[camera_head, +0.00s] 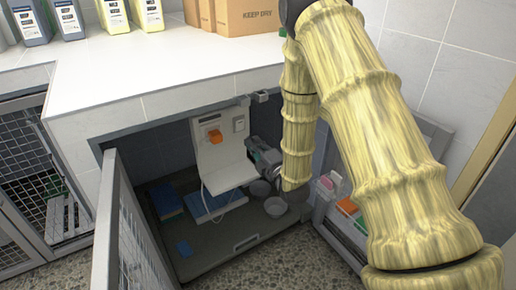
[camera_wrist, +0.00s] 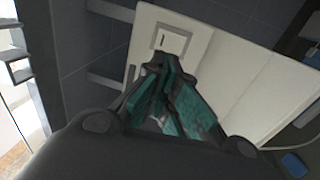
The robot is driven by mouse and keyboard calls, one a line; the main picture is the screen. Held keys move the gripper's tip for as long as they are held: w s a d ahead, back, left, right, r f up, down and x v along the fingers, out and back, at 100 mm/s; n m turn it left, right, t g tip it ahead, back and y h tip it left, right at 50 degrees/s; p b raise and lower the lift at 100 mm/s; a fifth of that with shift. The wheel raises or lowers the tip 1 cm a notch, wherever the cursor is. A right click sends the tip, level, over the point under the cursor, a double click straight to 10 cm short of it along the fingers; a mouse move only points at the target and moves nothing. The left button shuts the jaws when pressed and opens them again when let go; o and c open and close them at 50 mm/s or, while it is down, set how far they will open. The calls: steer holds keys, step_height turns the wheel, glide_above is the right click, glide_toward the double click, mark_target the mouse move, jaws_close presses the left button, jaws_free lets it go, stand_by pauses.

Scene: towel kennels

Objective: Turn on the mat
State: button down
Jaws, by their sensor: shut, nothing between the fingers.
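A white upright panel (camera_head: 212,165) stands inside the open kennel and bends forward into a shelf-like lower part. It carries an orange block (camera_head: 215,136) and a small white switch plate (camera_head: 239,124); the plate also shows in the wrist view (camera_wrist: 171,40). A pale cord runs down to the kennel floor, where a blue flat pad (camera_head: 216,205) lies; which piece is the mat I cannot tell. My gripper (camera_head: 253,147) is shut and empty, right of the panel. In the wrist view its fingertips (camera_wrist: 156,66) appear just below the plate; contact is unclear.
The open mesh door (camera_head: 135,235) is at left, and another open door with pouches (camera_head: 347,207) is at right. The white counter (camera_head: 170,75) overhangs the opening. Blue items lie on the kennel floor.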

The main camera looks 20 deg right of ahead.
mark_target(237, 123)
steer(key=x, duration=0.9)
steer(key=shift+w, duration=0.25)
steer(key=shift+a+r, duration=0.1)
steer(key=shift+r, duration=0.05)
steer(key=shift+w+a+r+g+p, duration=0.1)
steer(key=shift+w+r+g+p, duration=0.25)
steer(key=shift+p, duration=0.3)
steer(key=shift+s+f+b, duration=0.1)
steer(key=shift+f+b, duration=0.2)
steer(key=shift+f, duration=0.05)
steer(key=shift+s, duration=0.15)
steer(key=r+p+v, duration=0.1)
steer(key=r+v, duration=0.2)
steer(key=v, duration=1)
steer(key=shift+s, duration=0.3)
